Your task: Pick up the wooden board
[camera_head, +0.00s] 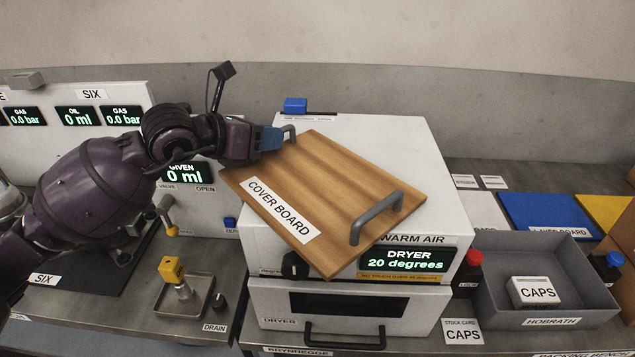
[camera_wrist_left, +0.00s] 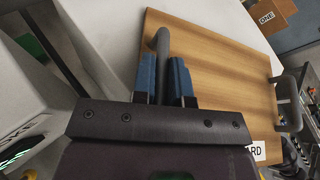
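The wooden board (camera_head: 325,172), labelled COVER BOARD, is over the top of the white dryer (camera_head: 370,130). It is turned at an angle, with its left and front corners past the dryer's edges. I cannot tell whether it touches the dryer top. It has a grey handle at each end. The near handle (camera_head: 377,215) is free. My left gripper (camera_head: 277,137) is at the far-left handle, its blue fingers closed on either side of it. In the left wrist view the handle (camera_wrist_left: 163,45) stands between the fingertips (camera_wrist_left: 163,78), with the board (camera_wrist_left: 225,75) beyond. My right gripper is not in view.
A grey bin (camera_head: 590,300) with a CAPS box (camera_head: 535,291) stands right of the dryer. A blue board (camera_head: 545,214) lies behind it. A yellow-handled drain valve (camera_head: 173,272) stands at left on the bench. A blue block (camera_head: 295,104) is behind the board.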

